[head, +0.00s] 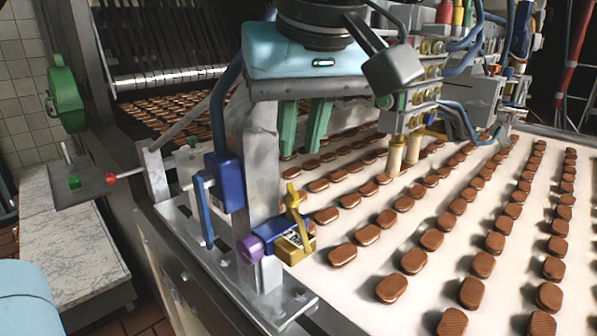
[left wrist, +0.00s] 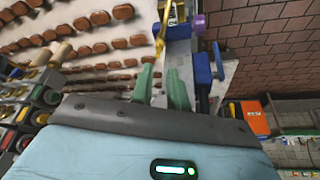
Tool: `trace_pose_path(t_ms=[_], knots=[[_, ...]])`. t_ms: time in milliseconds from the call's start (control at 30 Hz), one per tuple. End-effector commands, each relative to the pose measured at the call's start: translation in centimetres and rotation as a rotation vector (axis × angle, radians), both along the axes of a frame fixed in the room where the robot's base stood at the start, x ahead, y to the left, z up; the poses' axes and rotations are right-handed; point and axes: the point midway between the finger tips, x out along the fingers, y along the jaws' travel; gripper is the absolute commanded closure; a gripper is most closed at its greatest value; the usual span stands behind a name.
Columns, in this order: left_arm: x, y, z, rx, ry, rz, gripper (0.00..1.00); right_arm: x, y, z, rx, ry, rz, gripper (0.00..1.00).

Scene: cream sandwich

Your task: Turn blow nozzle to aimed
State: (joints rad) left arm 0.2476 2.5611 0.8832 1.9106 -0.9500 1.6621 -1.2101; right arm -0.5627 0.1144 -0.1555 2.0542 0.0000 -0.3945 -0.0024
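A small yellow upright piece (head: 294,203), which I take to be the blow nozzle, stands on a yellow block (head: 294,247) with a blue body and a purple knob (head: 250,249), on a grey post beside the belt. The yellow piece also shows at the top of the left wrist view (left wrist: 161,38), with the purple knob (left wrist: 199,23) to its right. My left gripper (head: 301,152), light blue with green fingers, hangs above and behind it in the head view. Its fingers (left wrist: 160,72) are apart with nothing between them.
A pale belt (head: 340,292) carries rows of brown biscuits. A blue lever (head: 204,210) and a blue block (head: 224,183) sit left of the nozzle, on the grey post. A manifold with hoses (head: 425,85) stands behind right. A red-tipped rod (head: 112,178) sticks out left.

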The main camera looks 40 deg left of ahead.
Motion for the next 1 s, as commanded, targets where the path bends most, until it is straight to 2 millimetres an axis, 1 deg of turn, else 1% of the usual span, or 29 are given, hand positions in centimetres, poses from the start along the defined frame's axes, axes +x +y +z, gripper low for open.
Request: trace_pose_path(t_ms=[167, 300, 500, 633, 867, 900, 1000], knots=[[0.4, 0.8, -2.3, 0.001, 0.003, 0.001, 0.84, -0.1, 0.0, -0.4, 0.0, 0.004, -0.001, 0.64], [0.9, 1.5, -4.2, 0.0, 0.002, 0.001, 0.84, 0.3, 0.0, -0.4, 0.001, -0.005, 0.0, 0.64], [1.3, 2.2, -6.1, 0.0, 0.001, 0.0, 0.84, 0.8, 0.1, -0.1, 0.003, -0.017, -0.002, 0.64], [1.4, 2.4, -6.6, 0.0, 0.001, 0.0, 0.84, 0.8, 0.1, -0.1, 0.004, -0.015, -0.003, 0.64], [1.4, 2.4, -6.7, -0.001, 0.001, 0.0, 0.84, 0.8, 0.1, -0.2, 0.004, -0.014, -0.004, 0.64], [1.4, 2.4, -6.7, -0.001, 0.001, 0.0, 0.86, 0.8, 0.1, -0.2, 0.004, -0.014, -0.004, 0.64], [1.4, 2.4, -6.6, -0.001, 0.001, 0.0, 0.99, 0.7, 0.1, -0.2, 0.003, -0.013, -0.003, 0.64]])
